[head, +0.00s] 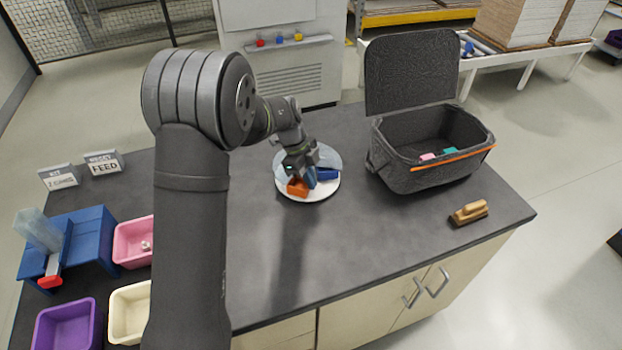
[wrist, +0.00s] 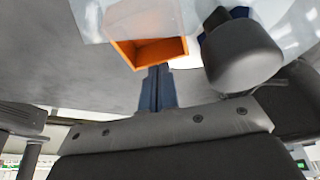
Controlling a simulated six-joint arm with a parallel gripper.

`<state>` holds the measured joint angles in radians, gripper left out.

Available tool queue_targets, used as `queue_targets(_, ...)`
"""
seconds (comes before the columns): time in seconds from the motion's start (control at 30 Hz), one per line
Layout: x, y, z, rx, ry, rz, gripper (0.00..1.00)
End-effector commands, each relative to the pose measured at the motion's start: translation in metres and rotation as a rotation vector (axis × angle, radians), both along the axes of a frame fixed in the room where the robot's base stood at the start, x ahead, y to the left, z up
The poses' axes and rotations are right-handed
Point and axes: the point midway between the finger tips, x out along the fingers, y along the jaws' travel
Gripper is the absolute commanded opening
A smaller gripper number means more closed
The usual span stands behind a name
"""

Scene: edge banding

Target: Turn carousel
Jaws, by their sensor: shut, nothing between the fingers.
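The carousel (head: 326,188) is a round white turntable on the dark worktop, with a low clear wall or panels on it. An orange open-topped bin (head: 298,187) and a blue bin (head: 328,174) sit on it. My gripper (head: 310,178) is over the carousel between the two bins, its fingers shut and empty. In the wrist view the closed blue-grey fingertips (wrist: 157,72) are close beside the orange bin (wrist: 150,52); I cannot tell whether they touch it. My wrist hides part of the carousel's back.
An open grey soft case (head: 430,165) with pink and teal items stands to the right. A wooden brush (head: 469,212) lies near the right edge. A blue fixture (head: 75,245) and pink (head: 133,242), cream (head: 130,312) and purple (head: 66,325) bins stand left. The front middle is clear.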

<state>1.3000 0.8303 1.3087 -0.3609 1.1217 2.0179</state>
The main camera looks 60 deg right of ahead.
Motion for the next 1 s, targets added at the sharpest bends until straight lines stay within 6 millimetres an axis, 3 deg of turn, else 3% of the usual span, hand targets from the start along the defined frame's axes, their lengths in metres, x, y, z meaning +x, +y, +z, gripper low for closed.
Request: queue_targets(1.0, 0.024, 0.009, 0.0, 0.0, 0.0, -0.334, 0.0)
